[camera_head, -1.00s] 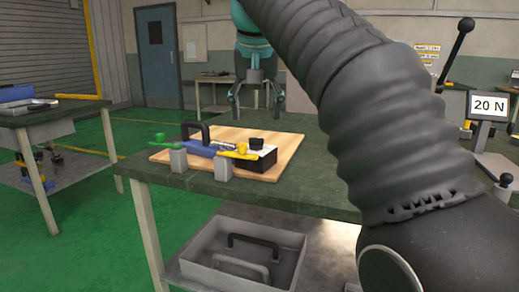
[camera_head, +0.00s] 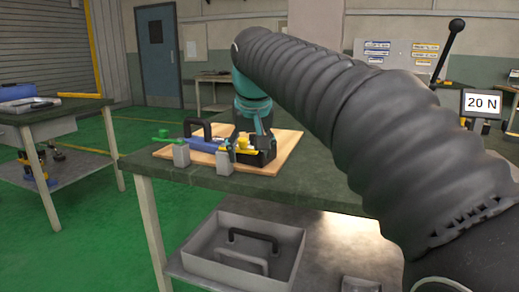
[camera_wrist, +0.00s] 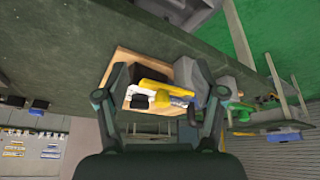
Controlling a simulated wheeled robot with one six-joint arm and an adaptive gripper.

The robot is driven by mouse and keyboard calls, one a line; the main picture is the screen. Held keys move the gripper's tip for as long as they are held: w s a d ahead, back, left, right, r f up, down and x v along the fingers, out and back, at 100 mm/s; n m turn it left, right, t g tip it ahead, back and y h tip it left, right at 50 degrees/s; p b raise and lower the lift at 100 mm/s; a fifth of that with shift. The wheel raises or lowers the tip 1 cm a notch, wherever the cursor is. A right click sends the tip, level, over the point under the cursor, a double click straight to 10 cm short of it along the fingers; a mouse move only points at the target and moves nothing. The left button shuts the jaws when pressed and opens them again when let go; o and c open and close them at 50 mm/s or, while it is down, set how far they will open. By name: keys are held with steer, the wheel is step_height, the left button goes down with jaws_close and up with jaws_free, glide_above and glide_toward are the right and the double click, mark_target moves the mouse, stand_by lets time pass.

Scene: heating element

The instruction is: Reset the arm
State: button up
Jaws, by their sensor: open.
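My gripper (camera_head: 243,136) is low over the wooden board on the green-topped table in the head view, just above or in front of the black box (camera_head: 262,158). In the wrist view my gripper (camera_wrist: 160,98) has its two fingers spread wide, with nothing held between them. Between the fingers I see the wooden board (camera_wrist: 121,66), a yellow part (camera_wrist: 154,86) and a black block. My arm reaches across the right half of the head view. Whether a fingertip touches the box or the yellow part cannot be told.
A blue piece with a black handle (camera_head: 198,128) and a green knob (camera_head: 162,135) sit on the table's left. A grey bin (camera_head: 213,261) with handles is on the lower shelf. A "20 N" display (camera_head: 482,103) and a black lever (camera_head: 447,50) stand at right.

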steer(key=s+d+f+m, duration=0.1)
steer(key=s+d+f, duration=0.8)
steer(key=s+f, duration=0.2)
steer(key=s+d+f+m, duration=0.1)
steer(key=s+d+f, duration=0.7)
steer(key=s+f, duration=0.3)
steer(key=shift+s+d+m+t+h, duration=0.3)
steer(key=shift+s+d+m+h, duration=0.1)
steer(key=shift+s, duration=1.4)
